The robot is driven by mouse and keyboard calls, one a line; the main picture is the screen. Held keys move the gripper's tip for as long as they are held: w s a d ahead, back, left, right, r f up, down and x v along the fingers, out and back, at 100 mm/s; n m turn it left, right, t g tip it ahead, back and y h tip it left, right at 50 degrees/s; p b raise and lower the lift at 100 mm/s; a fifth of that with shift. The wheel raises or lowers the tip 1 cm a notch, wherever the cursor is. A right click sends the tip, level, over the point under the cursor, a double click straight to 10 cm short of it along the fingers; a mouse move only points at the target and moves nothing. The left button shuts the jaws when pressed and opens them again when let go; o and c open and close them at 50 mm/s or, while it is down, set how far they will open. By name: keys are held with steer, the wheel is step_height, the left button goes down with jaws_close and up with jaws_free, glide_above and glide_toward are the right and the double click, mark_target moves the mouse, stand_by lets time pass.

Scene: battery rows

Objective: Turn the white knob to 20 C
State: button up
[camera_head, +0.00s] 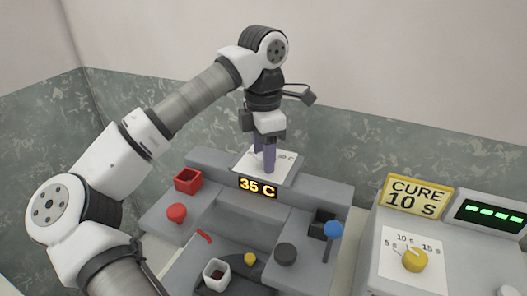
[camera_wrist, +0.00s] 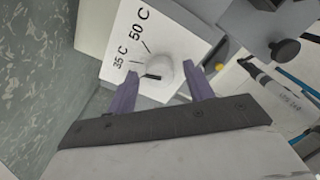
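The white knob (camera_wrist: 163,72) sits on a white dial plate (camera_wrist: 115,45) printed with 35 C and 50 C marks. A dark pointer line on it points to the left in the wrist view, near the 35 C side. My gripper (camera_wrist: 162,82) is open, with its two purple fingers on either side of the knob and a gap showing on both sides. In the head view my gripper (camera_head: 264,170) is over the dial plate (camera_head: 285,172) and its fingers hide the knob. The display (camera_head: 257,187) below the plate reads 35 C. No 20 C mark is visible.
On the grey station are a red box (camera_head: 187,180), a red knob (camera_head: 177,213), a dark knob (camera_head: 286,254), a blue knob (camera_head: 333,230) and a white cup (camera_head: 216,274). A cure timer with a yellow knob (camera_head: 414,259) stands to the right.

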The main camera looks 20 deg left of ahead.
steer(key=c, duration=0.9)
steer(key=shift+n, duration=0.3)
steer(key=n+b, duration=0.2)
steer(key=n, duration=0.1)
steer(key=shift+f+n+b, duration=0.1)
steer(key=shift+n+b, duration=0.2)
steer(key=shift+b, duration=0.05)
steer(key=n+b, duration=0.1)
steer(key=n, duration=0.3)
steer(key=shift+n+b, duration=0.3)
steer(key=shift+b, duration=0.1)
steer(key=o, duration=0.9)
steer(key=shift+o, duration=0.2)
steer(key=shift+r, duration=0.2)
